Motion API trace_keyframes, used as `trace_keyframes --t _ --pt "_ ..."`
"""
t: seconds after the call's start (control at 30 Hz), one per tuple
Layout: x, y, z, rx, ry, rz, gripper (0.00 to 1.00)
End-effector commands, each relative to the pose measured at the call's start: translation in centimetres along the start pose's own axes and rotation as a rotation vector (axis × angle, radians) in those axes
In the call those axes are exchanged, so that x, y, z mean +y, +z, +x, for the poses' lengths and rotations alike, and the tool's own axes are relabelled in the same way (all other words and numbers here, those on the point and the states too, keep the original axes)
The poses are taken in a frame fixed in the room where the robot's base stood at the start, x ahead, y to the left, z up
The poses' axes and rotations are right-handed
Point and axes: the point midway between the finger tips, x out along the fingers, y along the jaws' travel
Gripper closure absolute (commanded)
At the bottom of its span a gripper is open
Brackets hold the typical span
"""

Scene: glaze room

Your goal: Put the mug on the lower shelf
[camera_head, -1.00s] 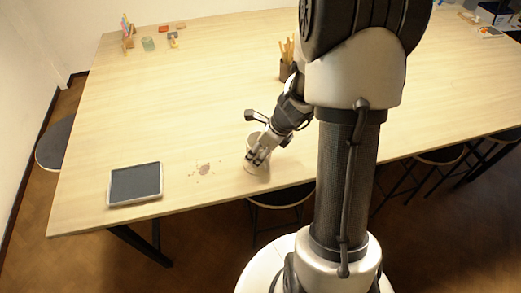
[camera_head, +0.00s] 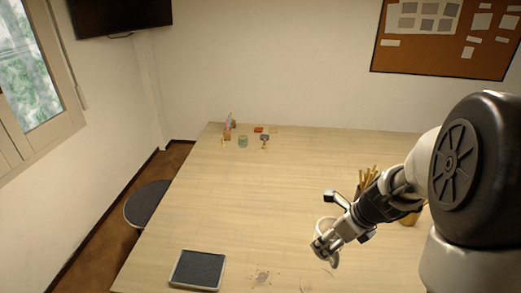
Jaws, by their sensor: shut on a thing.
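The pale mug (camera_head: 323,226) is in the lower right part of the head view, partly hidden by my gripper. My gripper (camera_head: 325,251) comes in from the right and its fingers are shut on the mug. The mug appears to be held above the table; the gap beneath it is hard to judge. No lower shelf shows in this view.
The long wooden table (camera_head: 240,200) has a dark tray (camera_head: 198,270) near its front left and a stain (camera_head: 262,278) beside it. Small items, including a green jar (camera_head: 243,141), stand at the back. A brush pot (camera_head: 361,188) is behind my gripper. A stool (camera_head: 147,204) stands left.

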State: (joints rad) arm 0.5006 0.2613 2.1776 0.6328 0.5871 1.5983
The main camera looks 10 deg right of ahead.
Motion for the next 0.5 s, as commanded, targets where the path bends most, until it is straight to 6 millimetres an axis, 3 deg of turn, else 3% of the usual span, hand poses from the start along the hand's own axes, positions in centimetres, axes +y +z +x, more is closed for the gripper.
trace_keyframes --t 0.17,0.27,0.5 --pt "1.1 0.5 2.0 0.0 0.077 -0.18 0.69" --pt "2.5 1.0 4.2 0.0 0.179 -0.418 0.69" --pt "7.2 1.4 10.5 0.001 0.523 -1.247 0.69"
